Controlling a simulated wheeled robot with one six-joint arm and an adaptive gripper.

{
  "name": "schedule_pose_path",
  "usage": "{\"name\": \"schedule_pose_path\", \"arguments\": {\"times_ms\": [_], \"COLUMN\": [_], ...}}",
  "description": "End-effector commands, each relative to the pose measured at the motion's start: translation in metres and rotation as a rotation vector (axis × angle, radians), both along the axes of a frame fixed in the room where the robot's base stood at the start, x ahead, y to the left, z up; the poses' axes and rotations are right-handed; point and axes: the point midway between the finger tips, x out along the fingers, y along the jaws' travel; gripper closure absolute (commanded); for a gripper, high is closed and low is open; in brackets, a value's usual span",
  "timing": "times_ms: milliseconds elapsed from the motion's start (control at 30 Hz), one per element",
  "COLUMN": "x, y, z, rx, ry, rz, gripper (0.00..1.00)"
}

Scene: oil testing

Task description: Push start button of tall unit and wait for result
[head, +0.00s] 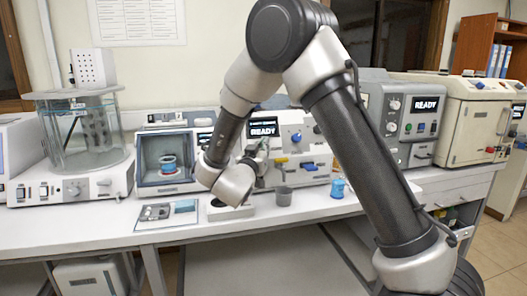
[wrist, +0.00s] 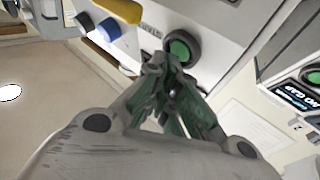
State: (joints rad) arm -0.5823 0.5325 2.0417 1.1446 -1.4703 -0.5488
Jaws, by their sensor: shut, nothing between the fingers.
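My gripper (wrist: 167,62) is shut and empty. In the wrist view its tips are just below a round green button (wrist: 180,47) with a dark ring on a pale panel; I cannot tell whether they touch it. In the head view my gripper (head: 262,150) is in front of the middle white unit (head: 318,157), whose display (head: 263,130) reads READY; the green button is hidden there. This unit has a yellow handle (head: 281,160) and blue parts. A grey, taller-looking unit (head: 398,146) to the right also reads READY (head: 425,104).
A grey cup (head: 284,196) and a small blue bottle (head: 338,188) stand on the bench below the middle unit. A glass bath (head: 83,135) stands at the left, beside an open-fronted chamber (head: 167,161). A cream unit (head: 475,130) is far right.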

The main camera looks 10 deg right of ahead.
Motion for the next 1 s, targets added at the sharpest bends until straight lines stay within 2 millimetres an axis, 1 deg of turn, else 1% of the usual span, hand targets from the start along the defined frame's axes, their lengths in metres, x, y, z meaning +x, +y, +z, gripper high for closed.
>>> {"name": "schedule_pose_path", "arguments": {"times_ms": [1000], "x": [0.0084], "y": [-0.0002], "z": [-0.0034], "rx": [-0.001], "ry": [-0.001], "rz": [0.0], "gripper": [1.0]}}
